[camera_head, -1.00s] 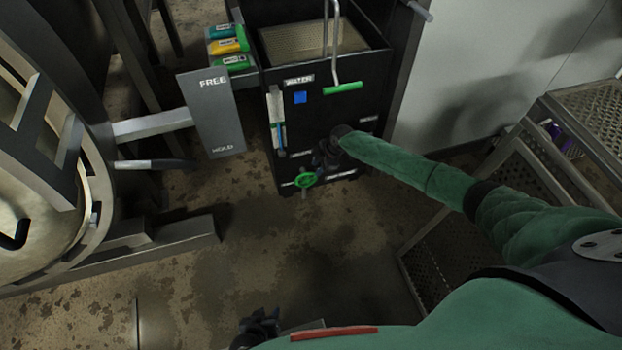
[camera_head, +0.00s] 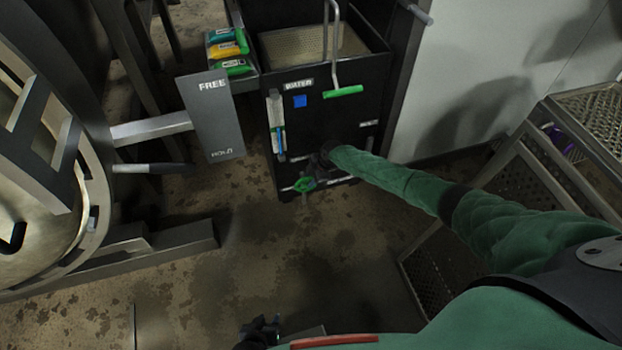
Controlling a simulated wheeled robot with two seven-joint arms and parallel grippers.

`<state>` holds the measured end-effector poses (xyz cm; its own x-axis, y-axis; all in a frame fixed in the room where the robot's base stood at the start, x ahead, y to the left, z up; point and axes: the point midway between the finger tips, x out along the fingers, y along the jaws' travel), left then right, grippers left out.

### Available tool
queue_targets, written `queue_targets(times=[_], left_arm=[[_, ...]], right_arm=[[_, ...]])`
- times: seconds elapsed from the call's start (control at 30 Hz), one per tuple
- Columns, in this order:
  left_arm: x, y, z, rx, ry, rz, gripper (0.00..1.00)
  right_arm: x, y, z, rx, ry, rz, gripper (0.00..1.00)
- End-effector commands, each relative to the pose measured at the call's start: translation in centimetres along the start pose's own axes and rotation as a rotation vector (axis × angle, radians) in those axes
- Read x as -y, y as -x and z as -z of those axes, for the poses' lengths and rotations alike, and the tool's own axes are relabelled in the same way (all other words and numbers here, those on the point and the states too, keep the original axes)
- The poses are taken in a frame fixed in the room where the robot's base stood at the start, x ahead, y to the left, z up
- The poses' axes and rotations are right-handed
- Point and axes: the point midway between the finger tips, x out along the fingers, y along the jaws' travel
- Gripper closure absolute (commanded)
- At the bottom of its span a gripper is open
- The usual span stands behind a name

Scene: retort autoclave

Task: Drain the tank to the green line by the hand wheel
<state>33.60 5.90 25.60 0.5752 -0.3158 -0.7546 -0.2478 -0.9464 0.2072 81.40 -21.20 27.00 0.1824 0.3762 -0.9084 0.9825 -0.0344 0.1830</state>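The black water tank (camera_head: 348,135) stands at top centre with a "WATER" label. A sight gauge (camera_head: 277,122) with blue in it runs down its front left; I cannot make out a green line on it. The small green hand wheel (camera_head: 304,184) sits low on the tank's front. My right gripper (camera_head: 318,163) is at the tank's lower front, just above and right of the wheel; its fingers are dark against the tank and I cannot tell their opening or whether they touch the wheel. My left gripper (camera_head: 262,328) is low at the bottom edge, away from the tank, its fingers unclear.
A grey "FREE/HOLD" plate (camera_head: 212,115) stands left of the tank, below a rack of coloured labelled items (camera_head: 228,48). A large round vessel (camera_head: 45,200) is at left, mesh shelving (camera_head: 590,110) at right. The floor between is open.

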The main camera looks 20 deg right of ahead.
Motion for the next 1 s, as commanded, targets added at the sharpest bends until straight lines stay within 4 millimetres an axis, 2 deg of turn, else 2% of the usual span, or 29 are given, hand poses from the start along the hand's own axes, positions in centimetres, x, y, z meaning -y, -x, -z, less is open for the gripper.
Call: queue_targets(times=[0.13,0.3,1.0], left_arm=[[-0.03,0.03,-0.1,0.001,0.0,0.0,0.64],[-0.02,0.03,-0.1,0.001,0.0,0.0,0.64],[0.36,-0.95,-0.6,-0.003,0.001,0.002,0.64]], right_arm=[[-0.01,0.02,0.0,0.0,0.0,0.0,0.68],[-0.06,0.04,-0.01,0.0,0.0,-0.001,1.0],[-0.55,0.13,-0.21,-0.03,-0.006,-0.011,1.0]])
